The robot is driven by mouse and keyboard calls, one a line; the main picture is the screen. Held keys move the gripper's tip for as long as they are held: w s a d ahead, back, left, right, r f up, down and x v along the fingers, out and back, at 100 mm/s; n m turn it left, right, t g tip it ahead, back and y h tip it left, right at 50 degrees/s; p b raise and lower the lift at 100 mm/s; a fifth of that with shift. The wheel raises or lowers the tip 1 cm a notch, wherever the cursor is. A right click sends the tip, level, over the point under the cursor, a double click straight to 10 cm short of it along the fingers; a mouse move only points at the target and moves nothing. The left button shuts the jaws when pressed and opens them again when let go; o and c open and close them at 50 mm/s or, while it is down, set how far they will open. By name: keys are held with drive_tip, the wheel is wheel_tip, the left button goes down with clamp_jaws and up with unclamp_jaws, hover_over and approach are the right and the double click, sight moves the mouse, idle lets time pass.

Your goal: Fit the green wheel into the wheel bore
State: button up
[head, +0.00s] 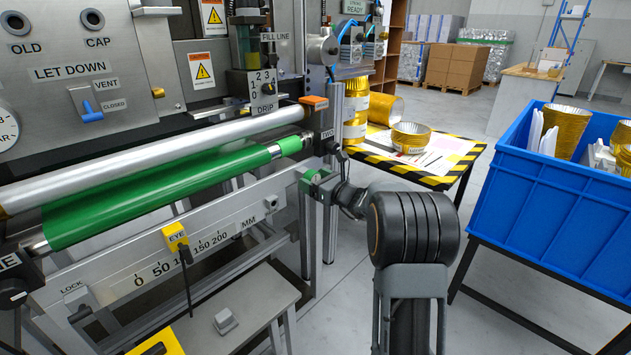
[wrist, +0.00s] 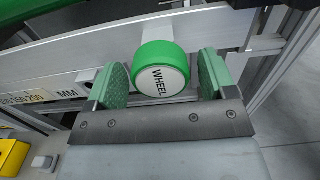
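The green wheel (wrist: 160,72) shows in the wrist view as a thick green ring with a white face marked WHEEL. It lies between the two green finger pads of my gripper (wrist: 163,66). A gap shows on each side of it, so the fingers look open around it and not closed on it. In the head view my gripper (head: 314,180) is at the right end of the machine, below the end of the green roller. There I cannot tell the wheel from the green finger pads. I cannot make out the wheel bore in either view.
The green roller (head: 150,185) and a silver roller (head: 160,160) lie just above and left. A rail with a scale (head: 190,240) is below them. A striped table (head: 460,160) and a blue crate (head: 560,200) stand to the right.

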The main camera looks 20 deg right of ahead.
drive_tip(key=shift+o, duration=0.7)
drive_tip(key=p+v, duration=0.2)
drive_tip(key=v, duration=1.1)
drive_tip(key=shift+s+p, duration=0.4)
drive_tip(key=shift+d, duration=0.1)
